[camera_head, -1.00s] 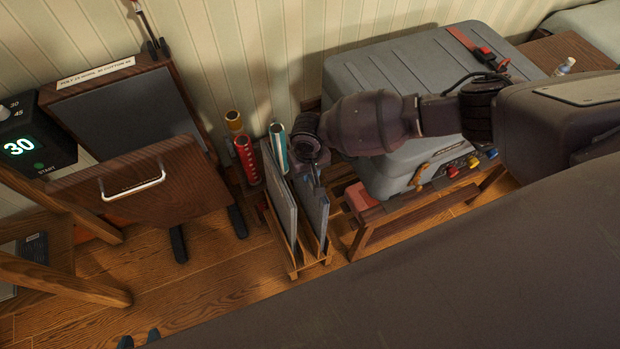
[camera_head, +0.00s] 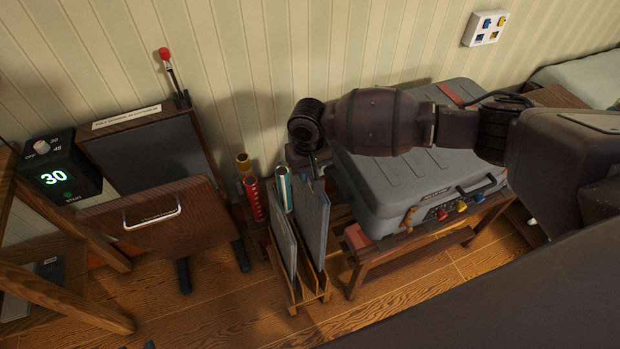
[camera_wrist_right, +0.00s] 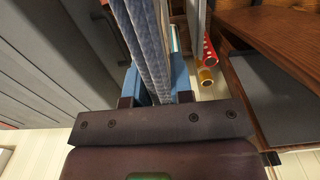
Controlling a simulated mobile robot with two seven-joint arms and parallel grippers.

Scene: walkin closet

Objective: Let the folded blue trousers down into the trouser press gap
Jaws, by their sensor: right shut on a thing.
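The folded blue trousers (camera_head: 312,215) hang upright in a slot of a small wooden rack (camera_head: 308,297). My right gripper (camera_head: 312,158) is above them, shut on their top edge. In the right wrist view, the denim folds (camera_wrist_right: 148,45) run between the two blue fingers of the right gripper (camera_wrist_right: 157,85). The trouser press (camera_head: 150,215) stands at the left, with a wooden front board, a white handle and a grey back panel (camera_head: 155,155). Its gap is open at the top between front board and panel. A small dark tip at the bottom edge may be my left gripper.
A grey folded piece (camera_head: 283,235) stands beside the trousers in the rack. A grey case (camera_head: 420,185) on a wooden bench is close on the right. A timer (camera_head: 60,165) reads 30.

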